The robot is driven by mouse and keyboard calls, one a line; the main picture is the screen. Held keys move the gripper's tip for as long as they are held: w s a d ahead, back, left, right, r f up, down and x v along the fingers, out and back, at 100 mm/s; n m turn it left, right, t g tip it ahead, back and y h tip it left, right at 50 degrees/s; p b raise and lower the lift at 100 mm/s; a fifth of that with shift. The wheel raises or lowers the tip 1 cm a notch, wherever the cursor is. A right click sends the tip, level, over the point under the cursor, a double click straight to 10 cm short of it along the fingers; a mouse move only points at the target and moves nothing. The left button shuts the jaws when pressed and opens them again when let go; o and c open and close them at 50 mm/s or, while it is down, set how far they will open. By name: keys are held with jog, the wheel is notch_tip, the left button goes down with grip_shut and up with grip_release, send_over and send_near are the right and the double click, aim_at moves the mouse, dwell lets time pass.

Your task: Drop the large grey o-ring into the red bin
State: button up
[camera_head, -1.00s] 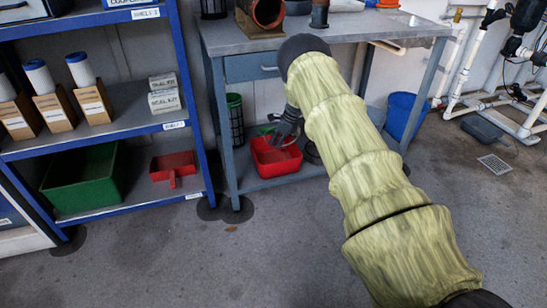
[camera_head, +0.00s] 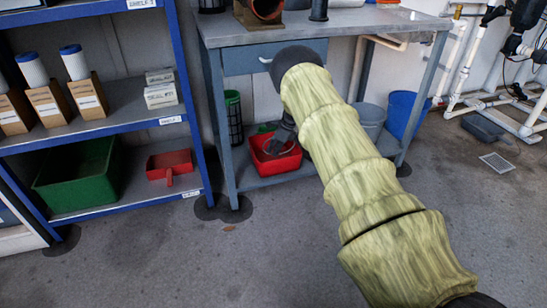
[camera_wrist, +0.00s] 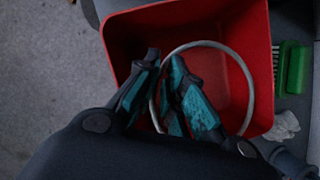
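The large grey o-ring (camera_wrist: 250,78) shows in the wrist view as a thin pale loop over the inside of the red bin (camera_wrist: 240,25). Its left side runs between the two fingers of my gripper (camera_wrist: 165,62). The fingertips stand apart, with a gap between them, and do not look clamped on the ring. I cannot tell whether the ring rests on the bin floor. In the head view the red bin (camera_head: 259,163) sits on the bench's lower shelf, and my gripper (camera_head: 277,146) reaches down into it. My arm hides part of the bin.
A green-handled brush (camera_wrist: 293,68) and a crumpled white item (camera_wrist: 284,126) lie right of the bin. The bench (camera_head: 330,27) is above it. A blue shelf rack (camera_head: 186,90) with a green bin (camera_head: 75,178) and red scoop tray (camera_head: 170,163) stands left. Buckets (camera_head: 402,113) stand right.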

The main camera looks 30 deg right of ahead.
jog(key=shift+o, duration=1.2)
jog(key=shift+r, duration=0.1)
jog(key=v, duration=1.1)
jog(key=shift+s+r, duration=0.15)
jog(key=shift+r, duration=0.2)
jog(key=shift+d, duration=0.1)
